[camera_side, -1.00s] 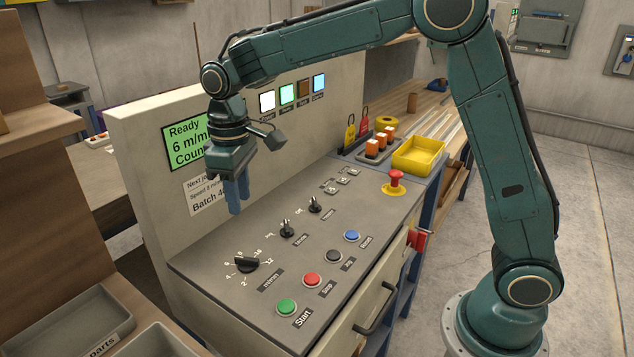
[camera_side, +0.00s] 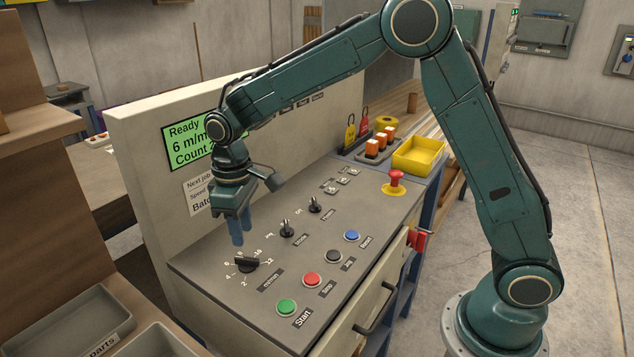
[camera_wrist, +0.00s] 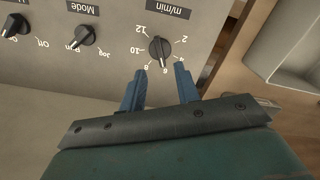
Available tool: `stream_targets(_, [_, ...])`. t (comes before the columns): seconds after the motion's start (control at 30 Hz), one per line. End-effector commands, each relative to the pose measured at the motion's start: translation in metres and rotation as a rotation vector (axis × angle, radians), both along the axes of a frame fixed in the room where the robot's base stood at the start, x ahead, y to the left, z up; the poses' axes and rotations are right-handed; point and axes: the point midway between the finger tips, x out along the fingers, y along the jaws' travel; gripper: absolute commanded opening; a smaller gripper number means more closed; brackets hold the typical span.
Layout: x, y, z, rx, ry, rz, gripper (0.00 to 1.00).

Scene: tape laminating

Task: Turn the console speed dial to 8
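The speed dial (camera_side: 246,265) is a black pointer knob on the sloped grey console, ringed by numbers from 2 to 12. In the wrist view the dial (camera_wrist: 158,48) stands above its "m/min" label's opposite side, with its pointer end toward the 6. The green display (camera_side: 184,142) reads "6 m/min", its right part hidden by my arm. My gripper (camera_side: 237,241) points down just above and behind the dial in the side view. In the wrist view its two blue fingers (camera_wrist: 159,67) are apart with nothing between them, the dial just beyond their tips.
Two black selector knobs, Mode (camera_side: 286,229) and another (camera_side: 314,205), stand farther along the console. Green (camera_side: 286,307), red (camera_side: 312,280), black (camera_side: 334,256) and blue (camera_side: 352,236) buttons line the front. A red emergency button (camera_side: 396,178) and yellow bin (camera_side: 419,155) are beyond.

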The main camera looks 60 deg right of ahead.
Motion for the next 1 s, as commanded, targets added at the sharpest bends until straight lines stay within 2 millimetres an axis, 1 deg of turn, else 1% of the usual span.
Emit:
stream_targets(0.03, [0.0, 0.0, -0.009, 0.0, 0.003, 0.0, 0.32])
stream_targets(0.2, [-0.001, 0.0, -0.034, -0.001, 0.003, 0.0, 0.32])
stream_targets(0.4, [0.0, 0.0, -0.057, -0.001, 0.002, 0.0, 0.32])
stream_targets(0.6, [0.0, 0.0, -0.067, 0.0, 0.0, 0.0, 0.32])
stream_targets(0.9, [0.0, 0.0, -0.069, 0.0, 0.0, 0.0, 0.32])
stream_targets(0.93, [0.0, 0.0, -0.069, 0.0, 0.0, 0.0, 0.28])
stream_targets(1.0, [0.0, 0.0, -0.069, 0.0, 0.0, 0.0, 0.14])
